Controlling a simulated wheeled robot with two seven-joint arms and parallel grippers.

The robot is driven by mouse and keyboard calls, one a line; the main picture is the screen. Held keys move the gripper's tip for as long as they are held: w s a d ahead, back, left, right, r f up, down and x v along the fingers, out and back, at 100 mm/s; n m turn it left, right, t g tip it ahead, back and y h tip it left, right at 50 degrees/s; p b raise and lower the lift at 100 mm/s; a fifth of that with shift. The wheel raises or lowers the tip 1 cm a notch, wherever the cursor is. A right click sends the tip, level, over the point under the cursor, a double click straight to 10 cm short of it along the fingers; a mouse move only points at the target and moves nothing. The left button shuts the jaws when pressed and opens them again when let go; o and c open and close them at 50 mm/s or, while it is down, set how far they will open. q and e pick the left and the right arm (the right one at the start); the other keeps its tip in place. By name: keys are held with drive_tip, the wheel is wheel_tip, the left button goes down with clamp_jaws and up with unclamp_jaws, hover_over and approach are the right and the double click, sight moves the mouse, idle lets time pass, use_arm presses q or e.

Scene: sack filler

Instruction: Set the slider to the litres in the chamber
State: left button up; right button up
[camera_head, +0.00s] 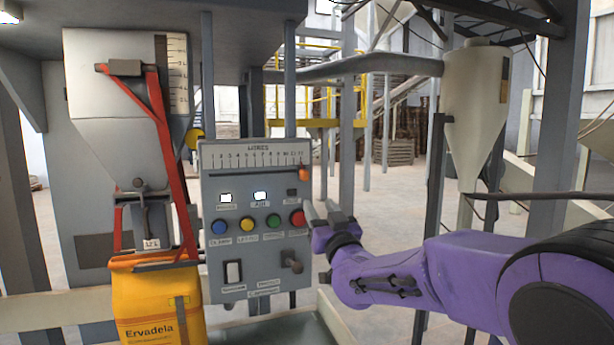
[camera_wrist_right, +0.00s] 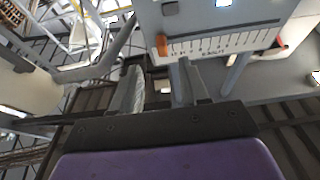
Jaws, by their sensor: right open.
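The slider's orange knob (camera_head: 304,173) sits at the far right end of the dark slot, under the highest numbers of the LITRES scale (camera_head: 258,155) on the grey control panel (camera_head: 222,190). The knob also shows in the right wrist view (camera_wrist_right: 162,45), just beyond the fingers. The grey chamber (camera_head: 105,85) stands at upper left, with a litre gauge strip (camera_head: 178,75) on its right side; its level is too small to read. My right gripper (camera_head: 322,210) is open and empty, a little below and right of the knob, apart from it. My left gripper is not in view.
The panel has blue, yellow, green and red buttons (camera_head: 297,218), small lit displays (camera_head: 260,196), a rocker switch (camera_head: 233,272) and a knob lever (camera_head: 290,262). A yellow sack (camera_head: 150,305) hangs under the chamber by red bars. Floor to the right is partly free.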

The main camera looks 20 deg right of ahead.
sight(306, 178)
drive_tip(key=p+x, duration=0.1)
drive_tip(key=x, duration=0.2)
drive_tip(key=r+p+x, duration=0.1)
drive_tip(key=p+x, duration=0.1)
drive_tip(key=x, duration=0.2)
drive_tip(key=p+x, duration=0.2)
drive_tip(key=x, duration=0.1)
drive_tip(key=shift+s+r, duration=0.1)
drive_tip(key=shift+r, duration=0.35)
drive_tip(key=shift+w, duration=0.35)
clamp_jaws()
